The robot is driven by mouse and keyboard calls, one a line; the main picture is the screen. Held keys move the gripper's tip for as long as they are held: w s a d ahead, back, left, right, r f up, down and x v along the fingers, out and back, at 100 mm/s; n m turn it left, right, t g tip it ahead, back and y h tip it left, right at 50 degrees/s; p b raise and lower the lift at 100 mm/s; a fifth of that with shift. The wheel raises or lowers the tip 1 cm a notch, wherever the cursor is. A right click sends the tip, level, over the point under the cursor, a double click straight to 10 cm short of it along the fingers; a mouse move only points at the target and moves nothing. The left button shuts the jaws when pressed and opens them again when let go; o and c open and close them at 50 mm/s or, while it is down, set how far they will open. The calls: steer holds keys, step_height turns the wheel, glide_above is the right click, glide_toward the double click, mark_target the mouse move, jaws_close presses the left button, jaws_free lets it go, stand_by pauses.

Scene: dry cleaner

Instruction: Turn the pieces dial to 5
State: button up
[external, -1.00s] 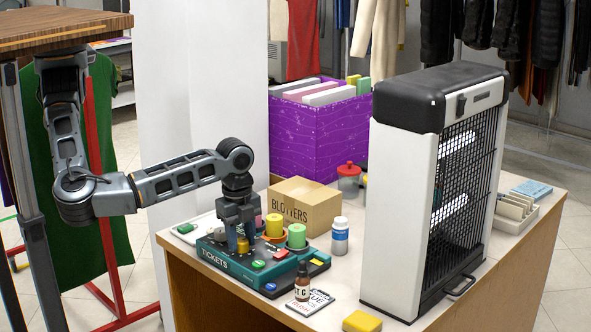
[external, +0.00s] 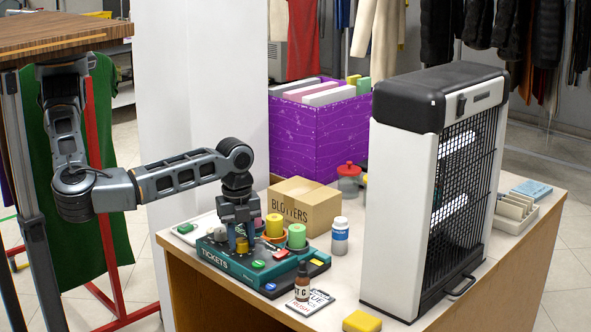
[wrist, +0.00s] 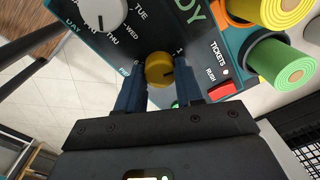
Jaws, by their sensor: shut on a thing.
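The teal ticket machine (external: 219,262) stands at the table's left front corner. Its yellow-brown dial (wrist: 158,70) is between the blue fingers of my gripper (wrist: 165,88) in the wrist view. The fingers are shut on the dial. A "1" shows near the right finger; the other numbers around this dial are mostly hidden. In the external view my gripper (external: 240,243) points straight down over the dial. A white day dial (wrist: 101,12) with day names sits beside it in the wrist view, apart from my fingers.
A red switch marked rush (wrist: 222,91) is close to the right finger. A Blotters box (external: 304,206), a white bottle (external: 340,236) and a dropper bottle (external: 302,283) are nearby.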

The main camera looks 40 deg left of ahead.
steer(key=m+b, duration=0.2)
steer(key=m, duration=0.1)
steer(key=shift+f+m, duration=0.1)
steer(key=shift+m, duration=0.3)
steer(key=m+b, duration=0.1)
steer(key=m, duration=0.3)
steer(key=shift+m+b, duration=0.3)
steer(key=shift+b, duration=0.1)
steer(key=m+b, duration=0.1)
steer(key=m, duration=0.2)
steer(key=shift+m, duration=0.3)
steer(key=m+b, duration=0.1)
steer(key=m, duration=0.3)
steer(key=shift+w+d+m+b, duration=0.1)
steer(key=shift+d+m+b, duration=0.05)
steer(key=shift+m+b, duration=0.2)
steer(key=m+b, duration=0.1)
steer(key=m, duration=0.3)
steer(key=shift+g, duration=0.3)
steer(key=m+b, duration=0.1)
steer(key=m, duration=0.3)
steer(key=shift+d, duration=0.1)
steer(key=m+b, duration=0.1)
steer(key=m, duration=0.3)
steer(key=shift+m, duration=0.25)
steer(key=shift+r+m+b, duration=0.2)
steer(key=shift+m+b, duration=0.4)
steer(key=shift+m, duration=1.2)
